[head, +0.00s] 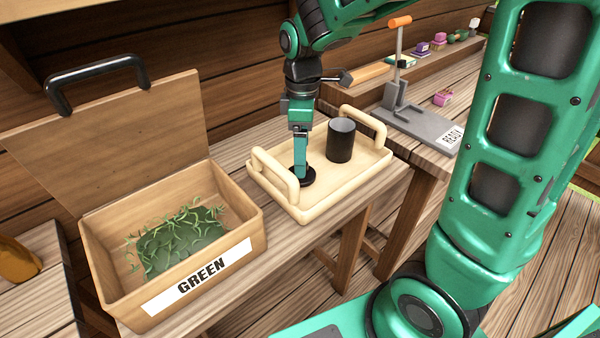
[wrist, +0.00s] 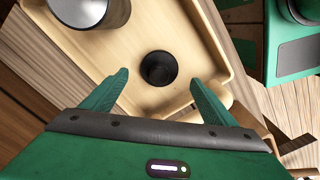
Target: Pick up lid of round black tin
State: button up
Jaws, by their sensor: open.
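The round black tin (head: 341,141) stands upright on a pale wooden tray (head: 325,200). In the wrist view the tin (wrist: 92,10) is cut off by the top edge, and its grey inside shows, with no lid on it. A small round black piece, which looks like the lid (head: 308,179), lies on the tray left of the tin. In the wrist view the lid (wrist: 158,69) sits between and slightly beyond my fingertips, apart from both. My gripper (head: 300,170) points down over it, open and empty. The fingers (wrist: 158,80) partly hide the lid in the head view.
The tray has raised handles (head: 276,172) at both ends, the left one close beside my gripper. A wooden box marked GREEN (head: 250,215), its lid open, holds leaves at left. A grey lever press (head: 420,125) stands on the bench at right.

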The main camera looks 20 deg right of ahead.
notch_tip(320, 180, down, 5)
jog(key=shift+w, duration=0.15)
jog(key=c, duration=1.1)
